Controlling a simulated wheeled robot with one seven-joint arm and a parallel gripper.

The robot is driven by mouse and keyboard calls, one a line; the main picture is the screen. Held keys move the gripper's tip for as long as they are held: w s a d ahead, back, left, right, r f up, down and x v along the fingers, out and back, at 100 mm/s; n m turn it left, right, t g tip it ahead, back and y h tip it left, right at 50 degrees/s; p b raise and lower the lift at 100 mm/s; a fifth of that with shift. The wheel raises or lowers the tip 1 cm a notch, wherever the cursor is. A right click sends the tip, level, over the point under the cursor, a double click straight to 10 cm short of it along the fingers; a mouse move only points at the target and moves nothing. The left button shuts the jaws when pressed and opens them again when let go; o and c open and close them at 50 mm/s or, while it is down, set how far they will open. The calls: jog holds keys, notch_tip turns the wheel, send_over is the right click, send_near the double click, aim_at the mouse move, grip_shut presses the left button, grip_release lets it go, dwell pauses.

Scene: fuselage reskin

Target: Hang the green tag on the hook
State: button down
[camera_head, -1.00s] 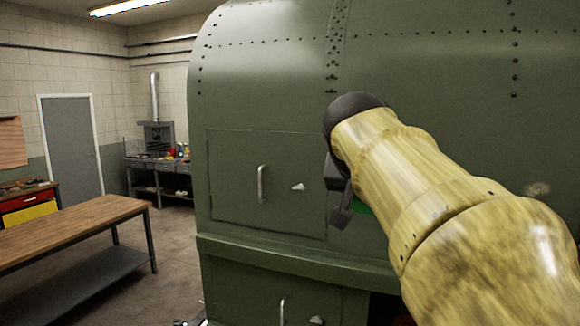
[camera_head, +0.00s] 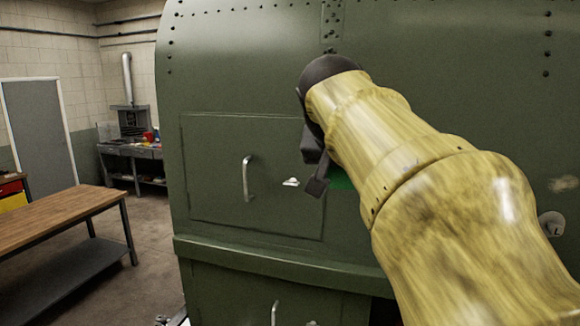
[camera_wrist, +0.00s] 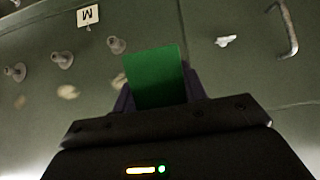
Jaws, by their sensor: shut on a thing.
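My gripper (camera_head: 317,186) is shut on the green tag (camera_wrist: 156,76), which sticks out beyond the fingers in the wrist view. In the head view only a thin green edge of the tag (camera_head: 342,180) shows beside the arm. Several pale hook-like pegs (camera_wrist: 116,44) stand on the green wall, left of the tag in the wrist view. The tag appears apart from the pegs. My arm hides most of that wall area in the head view.
The green fuselage (camera_head: 400,60) fills the front, with a handled panel (camera_head: 215,205) and a small white latch (camera_head: 291,182). A pale round fitting (camera_head: 551,223) shows right of my arm. A wooden workbench (camera_head: 60,215) stands left, with open floor beside it.

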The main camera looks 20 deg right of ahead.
jog(key=w+d+f+p, duration=0.1)
jog(key=w+d+f, duration=0.1)
jog(key=w+d, duration=0.3)
jog(key=shift+w+p, duration=0.4)
jog(key=shift+w, duration=1.1)
dwell(0.3)
jog(key=shift+d, duration=0.1)
dwell(0.4)
jog(key=c, duration=0.7)
grip_release()
jog(key=b+v, duration=0.2)
jog(key=v, duration=1.5)
jog(key=shift+r+b, duration=0.25)
jog(key=shift+b, duration=0.1)
